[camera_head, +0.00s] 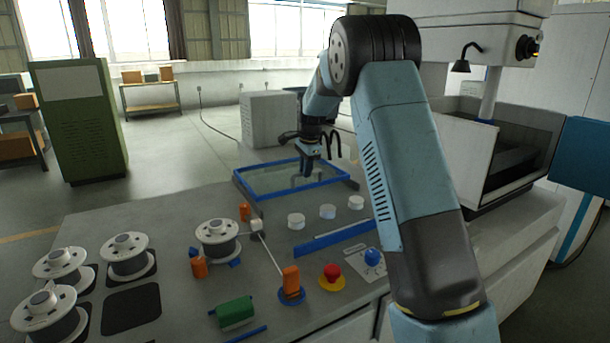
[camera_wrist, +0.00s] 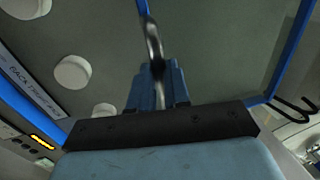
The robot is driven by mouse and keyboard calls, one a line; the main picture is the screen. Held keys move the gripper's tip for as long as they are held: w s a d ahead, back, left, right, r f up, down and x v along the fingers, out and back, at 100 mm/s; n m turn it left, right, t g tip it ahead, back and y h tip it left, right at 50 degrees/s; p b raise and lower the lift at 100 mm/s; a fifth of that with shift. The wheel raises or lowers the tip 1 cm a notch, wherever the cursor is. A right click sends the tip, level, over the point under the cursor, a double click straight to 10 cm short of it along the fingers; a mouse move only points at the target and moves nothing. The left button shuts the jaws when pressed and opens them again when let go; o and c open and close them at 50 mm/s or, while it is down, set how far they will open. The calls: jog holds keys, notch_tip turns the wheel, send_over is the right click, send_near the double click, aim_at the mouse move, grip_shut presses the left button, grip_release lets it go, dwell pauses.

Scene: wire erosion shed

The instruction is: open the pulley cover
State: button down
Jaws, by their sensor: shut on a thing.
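The pulley cover (camera_head: 285,180) is a clear panel in a blue frame, at the middle of the bench in the head view. Its blue edge (camera_wrist: 288,48) also shows at the right of the wrist view. My gripper (camera_head: 308,170) is over the panel. In the wrist view my gripper (camera_wrist: 158,78) is shut on the metal handle (camera_wrist: 151,38), a thin bar running between the blue fingers. Three white round pulleys (camera_head: 327,211) stand in the head view nearer than the clear panel. I cannot tell the cover's exact tilt; its hinge is not clear.
Wire spools (camera_head: 217,238) stand at the left of the bench. An orange post (camera_head: 291,280), a red stop button (camera_head: 331,271), a blue knob (camera_head: 372,257) and a green block (camera_head: 235,311) are at the front. A white machine (camera_head: 500,150) stands at the right.

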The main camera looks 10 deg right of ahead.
jog(key=shift+w+r, duration=0.2)
jog(key=shift+w, duration=0.1)
jog(key=c, duration=1.5)
grip_release()
jog(key=shift+r, duration=0.1)
jog(key=shift+c, duration=0.2)
jog(key=shift+o, duration=0.7)
jog(key=shift+w+a, duration=0.1)
jog(key=shift+w, duration=0.1)
jog(key=o, duration=0.3)
jog(key=shift+s+f, duration=0.1)
jog(key=shift+f, duration=0.15)
jog(key=shift+r, duration=0.15)
notch_tip(320, 180, up, 13)
jog(key=s, duration=0.2)
jog(key=shift+s+d, duration=0.25)
jog(key=shift+d, duration=0.2)
